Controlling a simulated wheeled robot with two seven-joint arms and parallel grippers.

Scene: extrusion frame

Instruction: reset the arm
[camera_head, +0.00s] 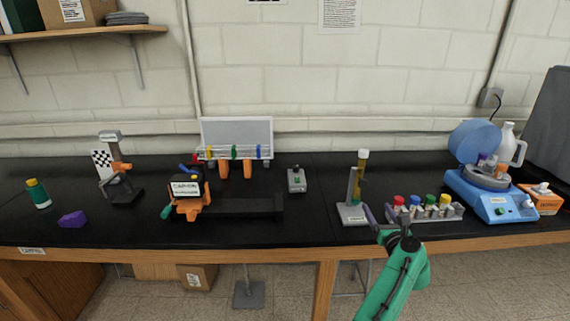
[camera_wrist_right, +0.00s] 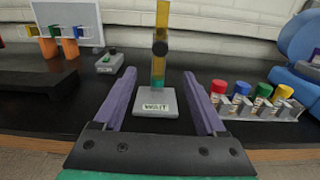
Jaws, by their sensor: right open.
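My right arm is green and comes in from the bottom right in the head view. Its gripper (camera_head: 380,220) is at the bench's front edge, just in front of a small grey stand. In the right wrist view the two purple fingers (camera_wrist_right: 160,95) are spread apart with nothing between them. The stand (camera_wrist_right: 155,104) with a "WAIT" label on its base is beyond the fingers. It holds an upright yellow tube (camera_wrist_right: 162,15); the tube also shows in the head view (camera_head: 362,165). My left gripper is not in view.
Right of the gripper is a rack (camera_head: 452,212) of several coloured-cap vials, then a blue centrifuge (camera_head: 478,203) with its lid up. To the left are a small grey switch box (camera_head: 297,180), an orange device (camera_head: 190,207) and a purple block (camera_head: 73,219). The middle front bench is clear.

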